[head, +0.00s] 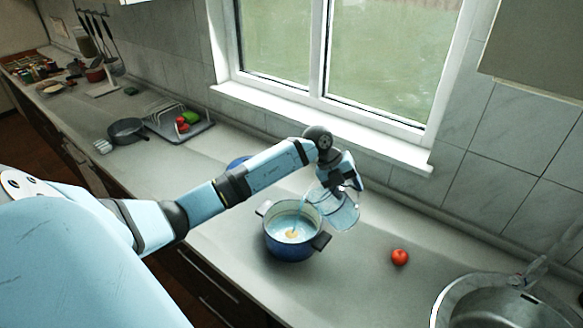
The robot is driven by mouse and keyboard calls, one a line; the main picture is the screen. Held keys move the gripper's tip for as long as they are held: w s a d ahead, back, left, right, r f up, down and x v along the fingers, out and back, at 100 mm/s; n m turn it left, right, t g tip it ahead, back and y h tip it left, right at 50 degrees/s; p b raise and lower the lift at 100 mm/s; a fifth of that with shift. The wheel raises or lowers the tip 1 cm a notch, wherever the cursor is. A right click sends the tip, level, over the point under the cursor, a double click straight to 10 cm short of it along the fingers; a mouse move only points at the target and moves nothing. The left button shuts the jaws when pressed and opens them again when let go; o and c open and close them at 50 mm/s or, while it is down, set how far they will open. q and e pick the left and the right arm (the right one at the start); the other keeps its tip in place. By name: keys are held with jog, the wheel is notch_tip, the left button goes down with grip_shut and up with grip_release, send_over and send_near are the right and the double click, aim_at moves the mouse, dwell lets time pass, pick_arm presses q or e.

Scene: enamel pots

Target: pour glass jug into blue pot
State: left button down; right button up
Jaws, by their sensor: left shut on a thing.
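The blue pot (291,247) stands upright on the grey counter, open at the top, with a dark handle on its right and a paler one on its left. A small yellowish thing and pale liquid show inside it. The clear glass jug (341,212) is tilted at the pot's upper right, its mouth towards the pot. A thin light-blue streak runs from the jug down to the pot. My left gripper (345,187) is shut on the jug; its fingers are partly hidden by the wrist. My right gripper is not in view.
A red tomato (400,257) lies right of the pot, and a round sink (480,306) is at the lower right. A blue object (238,162) is partly hidden behind my left arm. A dark pan (127,131) and a dish rack (180,124) stand farther left.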

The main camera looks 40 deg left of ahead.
pick_arm(q)
jog(key=shift+w, duration=0.1)
jog(key=shift+s+a+f, duration=0.1)
jog(key=shift+s+a, duration=0.1)
jog(key=shift+d+f+h, duration=0.1)
jog(key=shift+h, duration=0.2)
jog(key=shift+s+a+f+t+b, duration=0.1)
jog(key=shift+s+a+t+b, duration=0.05)
jog(key=shift+a+t+b, duration=0.2)
jog(key=shift+d, duration=0.1)
jog(key=shift+d, duration=0.1)
jog(key=shift+f+b, duration=0.1)
jog(key=shift+b, duration=0.2)
